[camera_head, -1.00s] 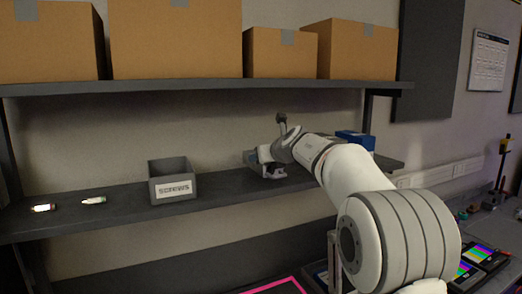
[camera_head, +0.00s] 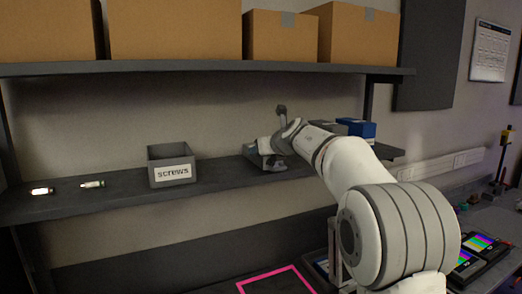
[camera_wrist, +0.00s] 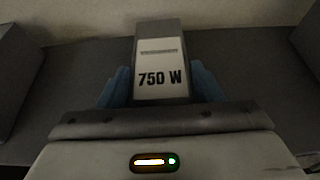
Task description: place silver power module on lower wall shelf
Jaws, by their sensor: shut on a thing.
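The silver power module (camera_wrist: 161,58) shows in the wrist view, with a white label reading "750 W". The blue fingertips of my gripper (camera_wrist: 161,88) are shut on it from both sides. In the head view my gripper (camera_head: 268,157) is over the right part of the lower wall shelf (camera_head: 120,209), between the screws bin and a blue box. The module (camera_head: 250,153) is mostly hidden there behind my gripper and wrist. I cannot tell whether its underside touches the shelf.
A grey screws bin (camera_head: 171,166) stands left of my gripper. Two small cylinders (camera_head: 43,191) (camera_head: 92,184) lie farther left. A blue box (camera_head: 357,130) and a grey box are to the right. The upper shelf (camera_head: 200,68) with cardboard boxes hangs above.

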